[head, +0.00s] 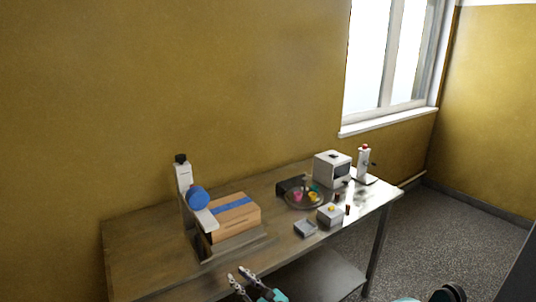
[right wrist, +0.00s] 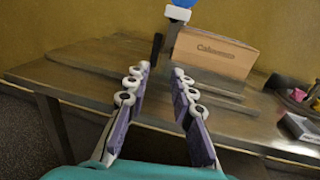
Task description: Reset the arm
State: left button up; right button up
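My right gripper (head: 239,273) shows at the bottom of the head view, in front of the table's near edge. In the right wrist view its two fingers (right wrist: 161,70) are spread apart with nothing between them, so it is open and empty. Beyond the fingers, a cardboard box (right wrist: 215,53) with printed lettering stands on the table. The same box (head: 233,217), with a blue strip on top, shows in the head view. My left gripper is in neither view.
The metal table (head: 140,257) stands along the yellow wall. Beside the box is a white stand with a blue ball (head: 198,198). Further right are a round tray (head: 293,203) with colourful items, a white machine (head: 331,169), a small grey tray (head: 305,229) and a white box (head: 330,215). The table's left end is clear.

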jog(key=w+d+r+m+t+h, duration=0.35)
jog(key=d+r+m+h, duration=0.25)
jog(key=d+r+m, duration=0.5)
jog(key=s+d+f+m+h, duration=0.1)
jog(key=s+d+m+h, duration=0.15)
jog(key=d+m, duration=0.45)
jog(key=s+d+m+h, duration=0.1)
jog(key=d+m+h, duration=0.35)
jog(key=m, duration=0.35)
jog(key=s+d+f+m+g+h, duration=0.1)
jog(key=s+d+f+m+g, duration=0.2)
jog(key=s+m, duration=0.3)
jog(key=s+d+f+m+g, duration=0.3)
jog(key=s+m, duration=0.2)
jog(key=m, duration=0.1)
jog(key=s+a+f+m+g+y, duration=0.1)
jog(key=s+f+m, duration=0.4)
jog(key=s, duration=0.6)
jog(key=a+m+g, duration=0.1)
jog(key=g, duration=0.1)
jog(key=shift+a+f+m+g+y, duration=0.2)
jog(key=shift+a+m+g+y, duration=0.1)
jog(key=shift+a+g+y, duration=0.1)
